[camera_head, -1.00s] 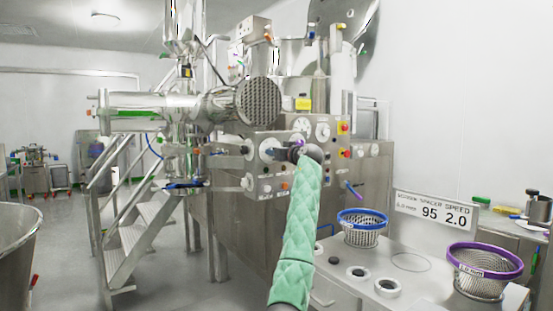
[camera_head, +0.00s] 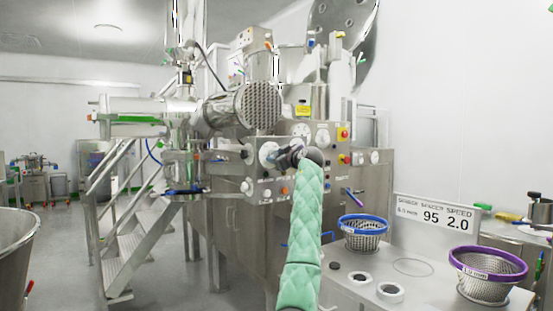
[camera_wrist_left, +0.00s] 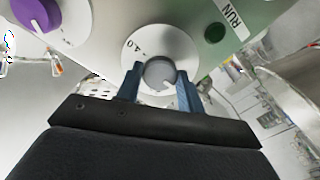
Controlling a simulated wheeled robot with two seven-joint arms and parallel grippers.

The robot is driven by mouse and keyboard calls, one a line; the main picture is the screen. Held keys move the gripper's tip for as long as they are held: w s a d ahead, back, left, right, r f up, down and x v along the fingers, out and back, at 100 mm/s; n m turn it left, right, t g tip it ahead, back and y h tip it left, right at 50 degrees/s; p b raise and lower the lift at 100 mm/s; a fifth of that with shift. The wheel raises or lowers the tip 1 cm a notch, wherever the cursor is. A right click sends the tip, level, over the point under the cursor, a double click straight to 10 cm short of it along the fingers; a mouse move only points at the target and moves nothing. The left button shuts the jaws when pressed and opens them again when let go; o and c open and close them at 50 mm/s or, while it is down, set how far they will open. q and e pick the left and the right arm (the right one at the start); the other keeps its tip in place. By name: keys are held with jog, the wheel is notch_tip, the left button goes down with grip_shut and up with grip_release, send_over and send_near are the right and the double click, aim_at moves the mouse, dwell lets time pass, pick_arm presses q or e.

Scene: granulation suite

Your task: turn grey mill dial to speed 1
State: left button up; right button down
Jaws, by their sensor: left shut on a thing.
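The grey mill dial (camera_wrist_left: 159,73) is a round knob on a white scale plate (camera_wrist_left: 186,45) in the left wrist view. My left gripper (camera_wrist_left: 158,80) has its two blue fingers on either side of the knob and is shut on it. In the head view my left gripper (camera_head: 278,158) is at the front of the machine's control panel (camera_head: 268,186), at the end of my green-sleeved arm. The dial is hidden there by the gripper. My right gripper is not in view.
A purple knob (camera_wrist_left: 36,14) on another white plate is left of the grey dial, and a green button (camera_wrist_left: 214,32) is to its right beside a RUN label. Blue-rimmed (camera_head: 362,226) and purple-rimmed (camera_head: 487,272) baskets stand on the counter at right, near a sign reading 95 and 2.0 (camera_head: 437,214).

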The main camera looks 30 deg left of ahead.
pick_arm(q)
jog(key=o, duration=1)
jog(key=shift+v, duration=3.9)
